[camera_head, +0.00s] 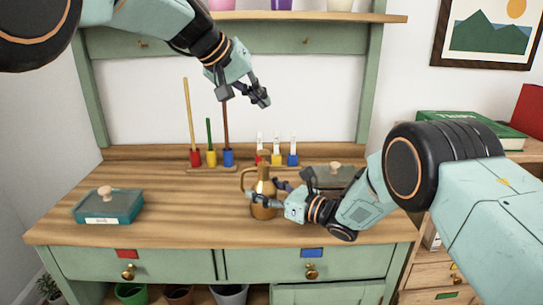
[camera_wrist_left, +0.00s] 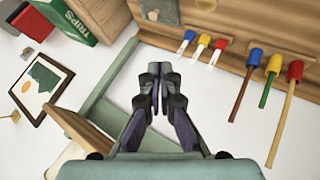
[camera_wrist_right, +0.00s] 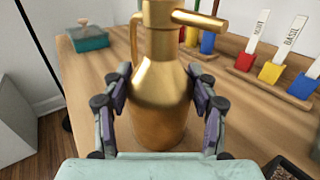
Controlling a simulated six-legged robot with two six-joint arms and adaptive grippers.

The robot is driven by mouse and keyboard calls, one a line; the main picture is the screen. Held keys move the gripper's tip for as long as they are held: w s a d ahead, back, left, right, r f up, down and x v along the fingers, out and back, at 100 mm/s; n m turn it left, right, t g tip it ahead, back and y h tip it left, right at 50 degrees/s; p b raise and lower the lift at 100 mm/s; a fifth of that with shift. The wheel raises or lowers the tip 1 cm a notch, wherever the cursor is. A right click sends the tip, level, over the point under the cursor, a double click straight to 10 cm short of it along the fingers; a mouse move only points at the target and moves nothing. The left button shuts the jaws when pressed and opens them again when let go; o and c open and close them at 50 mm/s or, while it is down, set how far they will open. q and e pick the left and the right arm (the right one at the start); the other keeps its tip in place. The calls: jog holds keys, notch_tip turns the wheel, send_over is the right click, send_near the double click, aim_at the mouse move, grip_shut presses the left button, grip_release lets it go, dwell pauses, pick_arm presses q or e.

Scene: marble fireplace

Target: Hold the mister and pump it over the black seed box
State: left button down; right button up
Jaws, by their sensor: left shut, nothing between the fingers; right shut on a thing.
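The brass mister (camera_head: 262,212) stands upright on the wooden worktop, with its handle to the left. My right gripper (camera_head: 268,193) is shut around its body; in the right wrist view the fingers press both sides of the mister (camera_wrist_right: 160,105). My left gripper (camera_head: 249,96) is shut and empty, high above the worktop and up from the mister. Its closed fingertips (camera_wrist_left: 160,76) show in the left wrist view. A dark box (camera_head: 338,178) with a knob sits right of the mister, partly hidden by my right arm. A black box edge with soil-like filling (camera_wrist_right: 284,168) shows in the right wrist view.
A teal lidded box (camera_head: 108,207) sits at the left. Long-handled tools (camera_head: 211,157) and white-labelled markers (camera_head: 277,158) stand in holders along the back. A green book (camera_head: 475,130) lies at the right. The worktop between the teal box and mister is clear.

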pick_arm(q)
jog(key=shift+f, duration=0.1)
send_near(266, 150)
jog(key=shift+w+d+f, duration=0.7)
jog(key=shift+w+d, duration=0.25)
jog(key=shift+d, duration=0.05)
jog(key=shift+w+d+f, duration=0.65)
jog(key=shift+w+d, duration=0.25)
jog(key=shift+d, duration=0.1)
jog(key=shift+f, duration=0.15)
jog(key=shift+f, duration=0.3)
jog(key=shift+f, duration=0.95)
dwell(1.0)
jog(key=shift+r, duration=1.4)
jog(key=shift+r, duration=0.1)
jog(key=shift+r, duration=2.4)
